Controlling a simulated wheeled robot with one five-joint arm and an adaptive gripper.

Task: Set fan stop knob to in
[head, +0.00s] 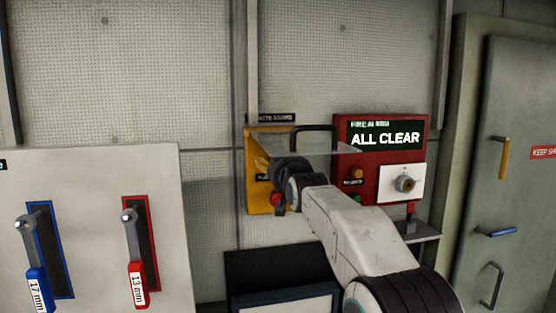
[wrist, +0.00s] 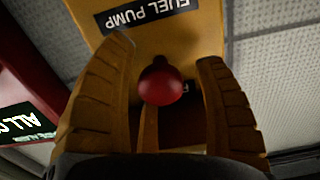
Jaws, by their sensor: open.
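In the wrist view a round red knob (wrist: 161,84) stands out from a yellow panel (wrist: 195,30). A FUEL PUMP label (wrist: 147,14) is on the panel near it, and a dark plate partly shows behind the knob. No fan stop wording is legible. My gripper (wrist: 168,60) is open, with its fingers on either side of the knob and visible gaps to it. In the head view the yellow panel (head: 257,200) is partly hidden by my arm. A red knob (head: 275,199) shows low on it; I cannot tell whether it is the same one.
A red fire alarm box (head: 382,125) reading ALL CLEAR stands right of the yellow panel, with a round brass fitting (head: 404,184) on a white plate. A grey door (head: 520,110) is farther right. A pale panel with blue (head: 38,288) and red (head: 137,285) levers is at left.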

